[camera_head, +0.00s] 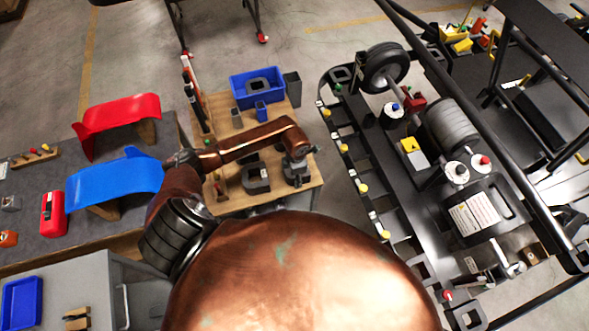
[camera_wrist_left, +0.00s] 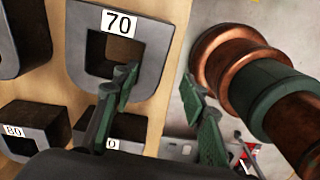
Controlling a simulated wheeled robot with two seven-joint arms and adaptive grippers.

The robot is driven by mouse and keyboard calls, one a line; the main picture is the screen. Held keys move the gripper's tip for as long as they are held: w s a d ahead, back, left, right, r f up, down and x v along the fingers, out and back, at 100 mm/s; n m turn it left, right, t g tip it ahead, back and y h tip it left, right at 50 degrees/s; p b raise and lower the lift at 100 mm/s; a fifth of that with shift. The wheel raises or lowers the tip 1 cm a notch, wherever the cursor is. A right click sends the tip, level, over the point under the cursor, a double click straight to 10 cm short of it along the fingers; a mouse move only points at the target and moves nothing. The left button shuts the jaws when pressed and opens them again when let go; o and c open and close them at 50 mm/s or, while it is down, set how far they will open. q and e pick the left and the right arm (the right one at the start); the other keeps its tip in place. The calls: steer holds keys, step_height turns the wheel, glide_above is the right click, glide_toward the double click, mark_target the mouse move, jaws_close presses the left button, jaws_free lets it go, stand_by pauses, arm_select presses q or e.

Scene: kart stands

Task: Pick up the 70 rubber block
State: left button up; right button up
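The 70 rubber block (camera_wrist_left: 82,50) is a dark grey, U-shaped block with a square opening and a white label reading 70. It shows in the upper left of the left wrist view, on a light wooden surface. My left gripper (camera_wrist_left: 160,82) is open, with nothing between its green fingers. Its left finger overlaps the block's right part in the picture; I cannot tell whether they touch. In the head view my left gripper (camera_head: 306,155) is small, above dark blocks on the wooden table (camera_head: 240,204); I cannot tell there which is the 70. My right gripper is not in view.
A block labelled 80 (camera_wrist_left: 32,130) and another partly hidden block stand below the 70 block in the wrist view. A blue bin (camera_head: 257,88) stands on the table's back. A black kart frame (camera_head: 420,185) stands to the right, across a narrow floor gap.

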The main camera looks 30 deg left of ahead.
arm_select(q)
steer(key=shift+w+f, duration=1)
steer(key=shift+f, duration=0.15)
steer(key=shift+w+f, duration=0.1)
steer(key=shift+c, duration=0.5)
steer(key=shift+s+r, duration=0.2)
steer(key=shift+s, duration=0.15)
steer(key=shift+c, duration=0.9)
steer(key=shift+w+f, duration=0.15)
steer(key=shift+w, duration=0.15)
steer(key=c, duration=0.5)
steer(key=shift+c, duration=0.6)
steer(key=shift+s, duration=0.1)
steer(key=shift+c, duration=0.9)
steer(key=shift+s, duration=0.1)
jaws_close()
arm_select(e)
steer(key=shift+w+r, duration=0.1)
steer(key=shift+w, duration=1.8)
